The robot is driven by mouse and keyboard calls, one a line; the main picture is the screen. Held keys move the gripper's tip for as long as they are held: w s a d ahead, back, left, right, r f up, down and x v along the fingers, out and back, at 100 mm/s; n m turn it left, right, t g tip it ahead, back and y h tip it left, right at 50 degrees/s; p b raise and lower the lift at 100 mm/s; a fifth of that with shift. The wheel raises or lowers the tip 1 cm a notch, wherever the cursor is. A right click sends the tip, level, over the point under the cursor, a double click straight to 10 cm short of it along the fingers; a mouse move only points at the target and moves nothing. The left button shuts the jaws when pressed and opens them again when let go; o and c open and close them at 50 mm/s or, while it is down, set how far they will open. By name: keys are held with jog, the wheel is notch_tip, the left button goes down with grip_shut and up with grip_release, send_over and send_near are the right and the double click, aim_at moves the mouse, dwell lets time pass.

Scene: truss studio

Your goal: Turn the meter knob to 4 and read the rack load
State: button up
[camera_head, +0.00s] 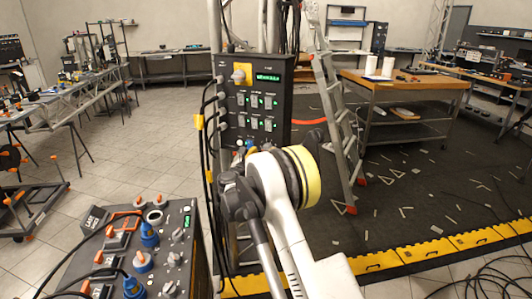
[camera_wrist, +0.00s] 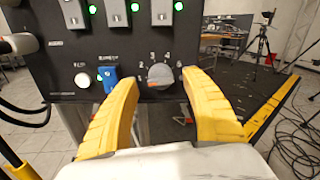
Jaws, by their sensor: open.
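The meter knob (camera_wrist: 160,74) is a grey round knob on the dark front panel, with small numerals around its upper side. An orange mark on it lies at its lower left, away from the 4 at the top. My gripper (camera_wrist: 160,79) is open, its yellow fingers reaching toward the panel on either side of the knob. I cannot tell whether they touch it. The head view shows the black rack unit (camera_head: 285,100) with a lit green display (camera_head: 268,77), too small to read. There my arm hides the knob and fingers.
Beside the knob are a blue switch (camera_wrist: 108,78) and a white button (camera_wrist: 82,80). Metal switches with green lights sit above. A stepladder (camera_head: 335,120) stands right of the rack unit. A control box (camera_head: 185,235) with blue connectors is at front left. Cables (camera_head: 480,280) lie at lower right.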

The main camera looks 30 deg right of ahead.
jog(key=shift+x, duration=1.4)
jog(key=c, duration=1.2)
jog(key=shift+m, duration=0.3)
jog(key=m, duration=0.5)
jog(key=shift+s, duration=0.1)
jog(key=m, duration=0.6)
jog(key=shift+d+m+b, duration=0.1)
jog(key=shift+m+b, duration=0.2)
jog(key=m, duration=0.6)
jog(key=shift+s+f, duration=0.1)
jog(key=m, duration=0.5)
jog(key=shift+m, duration=0.3)
